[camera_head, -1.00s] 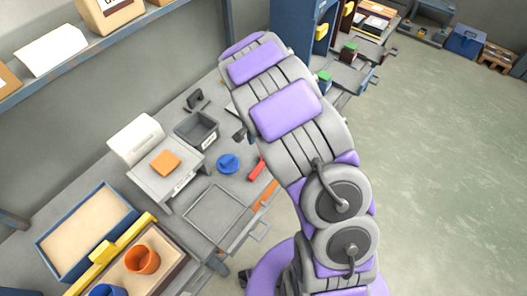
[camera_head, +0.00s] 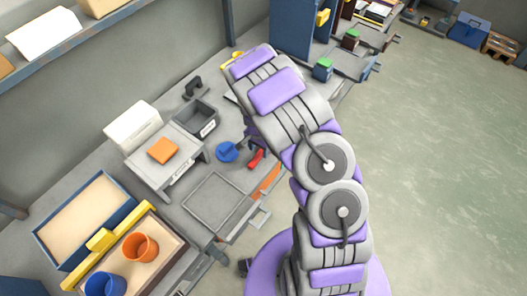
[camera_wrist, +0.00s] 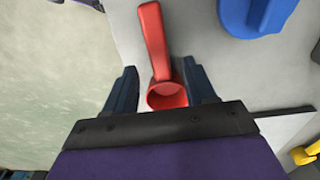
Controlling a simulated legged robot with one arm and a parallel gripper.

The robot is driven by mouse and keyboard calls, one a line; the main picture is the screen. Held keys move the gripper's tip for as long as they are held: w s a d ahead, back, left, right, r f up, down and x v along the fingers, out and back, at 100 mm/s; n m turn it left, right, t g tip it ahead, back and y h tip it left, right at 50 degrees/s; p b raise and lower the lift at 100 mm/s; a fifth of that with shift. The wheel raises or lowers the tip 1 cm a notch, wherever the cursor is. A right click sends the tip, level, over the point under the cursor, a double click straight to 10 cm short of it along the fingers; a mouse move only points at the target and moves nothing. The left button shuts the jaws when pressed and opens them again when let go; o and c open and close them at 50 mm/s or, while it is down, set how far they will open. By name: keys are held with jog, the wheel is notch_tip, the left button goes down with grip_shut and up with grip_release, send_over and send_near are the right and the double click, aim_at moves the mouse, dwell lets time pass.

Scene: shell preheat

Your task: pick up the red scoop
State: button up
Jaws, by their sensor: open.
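The red scoop (camera_wrist: 154,45) lies on the grey bench top. In the wrist view its handle points up the picture and its round cup is between my two fingers. My gripper (camera_wrist: 160,85) is open, with one dark finger on each side of the scoop and a gap showing on both sides. In the head view the red scoop (camera_head: 257,158) shows just below my gripper (camera_head: 254,143), which is partly hidden behind my arm. I cannot tell whether the fingers touch the bench.
A blue scoop-like item (camera_head: 227,152) lies left of the red scoop; it also shows in the wrist view (camera_wrist: 256,14). A grey bin (camera_head: 196,118), a stand with an orange block (camera_head: 163,150) and an empty tray (camera_head: 216,206) are nearby. The bench edge is close on the right.

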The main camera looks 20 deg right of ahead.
aim_at(259, 155)
notch_tip(259, 155, down, 5)
jog(key=shift+r+b, duration=0.15)
jog(key=shift+b, duration=0.35)
jog(key=shift+c, duration=0.2)
grip_shut()
